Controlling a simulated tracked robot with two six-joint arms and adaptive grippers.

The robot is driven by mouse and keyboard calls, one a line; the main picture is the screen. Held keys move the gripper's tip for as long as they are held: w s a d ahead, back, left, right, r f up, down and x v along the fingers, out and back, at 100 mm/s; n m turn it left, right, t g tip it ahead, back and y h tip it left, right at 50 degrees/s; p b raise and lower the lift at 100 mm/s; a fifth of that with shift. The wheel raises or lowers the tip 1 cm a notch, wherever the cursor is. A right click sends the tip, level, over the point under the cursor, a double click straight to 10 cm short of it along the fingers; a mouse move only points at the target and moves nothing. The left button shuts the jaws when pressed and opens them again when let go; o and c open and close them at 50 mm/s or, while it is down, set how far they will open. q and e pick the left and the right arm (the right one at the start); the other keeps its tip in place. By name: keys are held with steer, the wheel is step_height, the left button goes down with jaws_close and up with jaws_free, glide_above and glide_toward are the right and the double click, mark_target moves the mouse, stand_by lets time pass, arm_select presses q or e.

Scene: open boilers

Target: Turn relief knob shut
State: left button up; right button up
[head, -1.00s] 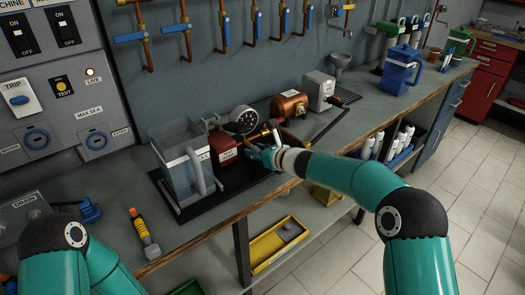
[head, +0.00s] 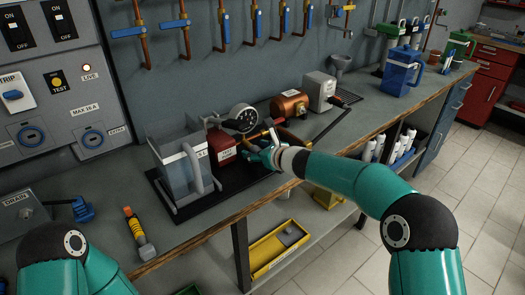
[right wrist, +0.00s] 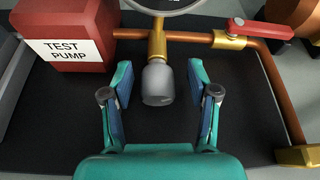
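A grey knob (right wrist: 157,85), which looks like the relief knob, sits on the end of a brass fitting (right wrist: 157,40) below the pressure gauge (head: 243,117). My right gripper (head: 262,155) reaches in over the front of the test rig. In the right wrist view its two fingers (right wrist: 159,78) are open, one on each side of the knob, with a gap on both sides. The knob is hard to make out in the head view, where the gripper is close to it. My left gripper is not in view; only part of the left arm shows.
The red test pump (right wrist: 68,35) is left of the knob. A copper pipe with a red lever valve (right wrist: 262,28) is at the right. A clear water tank (head: 180,165) stands at the rig's left end.

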steer(key=v, duration=1.2)
